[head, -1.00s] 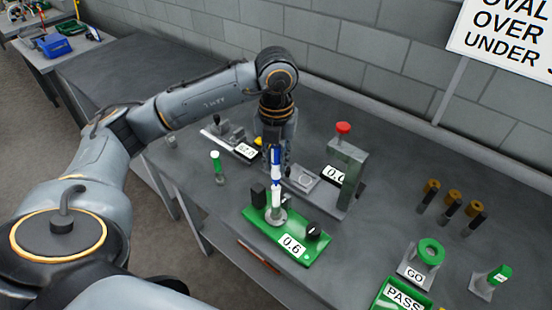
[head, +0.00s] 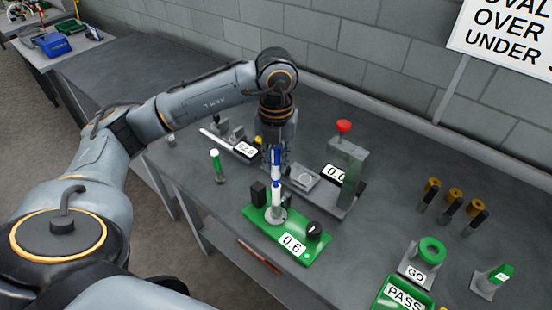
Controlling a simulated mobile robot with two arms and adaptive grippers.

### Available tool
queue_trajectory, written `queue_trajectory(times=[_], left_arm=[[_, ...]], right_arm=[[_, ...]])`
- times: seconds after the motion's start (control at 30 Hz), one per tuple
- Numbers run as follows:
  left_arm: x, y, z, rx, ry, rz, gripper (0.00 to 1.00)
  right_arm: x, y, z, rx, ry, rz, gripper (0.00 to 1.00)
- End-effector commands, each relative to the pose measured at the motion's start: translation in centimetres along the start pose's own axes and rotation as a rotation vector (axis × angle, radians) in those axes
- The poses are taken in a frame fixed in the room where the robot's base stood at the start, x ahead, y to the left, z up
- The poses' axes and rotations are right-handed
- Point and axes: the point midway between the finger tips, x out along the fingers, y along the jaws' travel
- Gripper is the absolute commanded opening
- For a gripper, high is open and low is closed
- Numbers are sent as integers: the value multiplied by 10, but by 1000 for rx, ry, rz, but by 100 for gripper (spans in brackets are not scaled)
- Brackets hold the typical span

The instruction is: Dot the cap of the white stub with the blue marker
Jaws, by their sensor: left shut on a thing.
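My left gripper (head: 273,160) points down and is shut on the blue marker (head: 275,157). The marker is upright, blue with a white band, its blue lower end downward. The white stub (head: 277,201) stands upright in the green fixture (head: 258,224) labelled 0.6, right under the marker. The marker's lower end meets the stub's top in the picture; I cannot tell whether they touch or a small gap remains. Any mark on the stub's cap is hidden by the marker. My right gripper is not in view.
A press with a red knob (head: 344,126) stands close behind on the right. Brown-topped pegs (head: 453,197), a GO gauge (head: 430,252) and a green PASS tray (head: 381,300) are at right. Open bench lies between.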

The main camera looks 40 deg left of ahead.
Motion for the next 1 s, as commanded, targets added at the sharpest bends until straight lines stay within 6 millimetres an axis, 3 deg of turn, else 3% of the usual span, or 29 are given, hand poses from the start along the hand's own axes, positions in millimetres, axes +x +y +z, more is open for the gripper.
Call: queue_trajectory(times=[0.47,1.0], left_arm=[[-1,0,0,0,0,0,0],[-41,0,0,0,-1,-1,0]], right_arm=[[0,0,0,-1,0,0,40],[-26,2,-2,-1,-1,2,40]])
